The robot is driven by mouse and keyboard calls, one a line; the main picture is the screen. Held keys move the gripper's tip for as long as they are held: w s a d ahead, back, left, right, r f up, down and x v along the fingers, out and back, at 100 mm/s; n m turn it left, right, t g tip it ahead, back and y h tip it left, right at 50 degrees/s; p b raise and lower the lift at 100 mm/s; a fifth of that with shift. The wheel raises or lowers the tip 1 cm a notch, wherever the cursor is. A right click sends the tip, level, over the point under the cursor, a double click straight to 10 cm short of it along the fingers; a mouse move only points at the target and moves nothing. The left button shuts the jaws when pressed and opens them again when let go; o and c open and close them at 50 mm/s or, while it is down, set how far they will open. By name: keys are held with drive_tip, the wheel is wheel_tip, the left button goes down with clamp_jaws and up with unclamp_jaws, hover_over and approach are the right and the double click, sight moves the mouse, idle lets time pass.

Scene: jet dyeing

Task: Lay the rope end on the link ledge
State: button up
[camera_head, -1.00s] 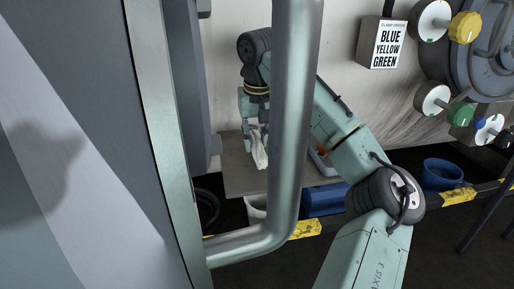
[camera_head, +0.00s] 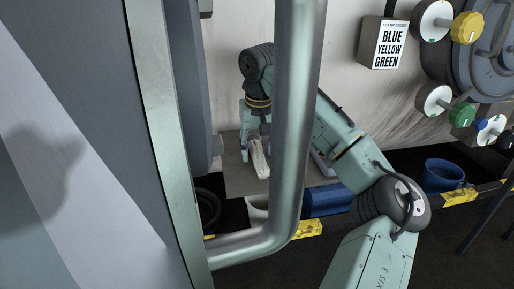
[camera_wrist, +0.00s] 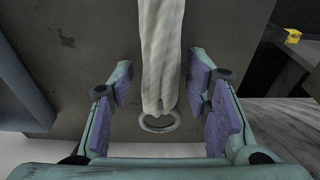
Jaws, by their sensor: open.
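The pale rope end (camera_head: 259,158) lies on the flat grey-brown ledge (camera_head: 238,180) in the head view. In the wrist view the white twisted rope end (camera_wrist: 159,55) runs down the middle over the ledge surface (camera_wrist: 75,80). Its tip is at a round metal ring (camera_wrist: 158,122); whether it touches the ring I cannot tell. My gripper (camera_head: 255,150) is open over the rope end. In the wrist view my gripper's (camera_wrist: 160,105) purple pads stand on both sides of the rope, with a gap on each side.
A thick vertical metal handle (camera_head: 297,110) crosses the head view in front of my arm. A pale bucket (camera_head: 257,208), a blue bin (camera_head: 325,200) and a blue bucket (camera_head: 442,175) stand below the ledge. Coloured valve knobs (camera_head: 466,28) and a sign (camera_head: 388,43) are at the right.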

sight(259, 153)
drive_tip(key=shift+r, duration=0.1)
wheel_tip(259, 153, up, 12)
drive_tip(key=s+p, duration=0.1)
drive_tip(key=shift+s+d, duration=0.2)
drive_tip(key=shift+s, duration=0.2)
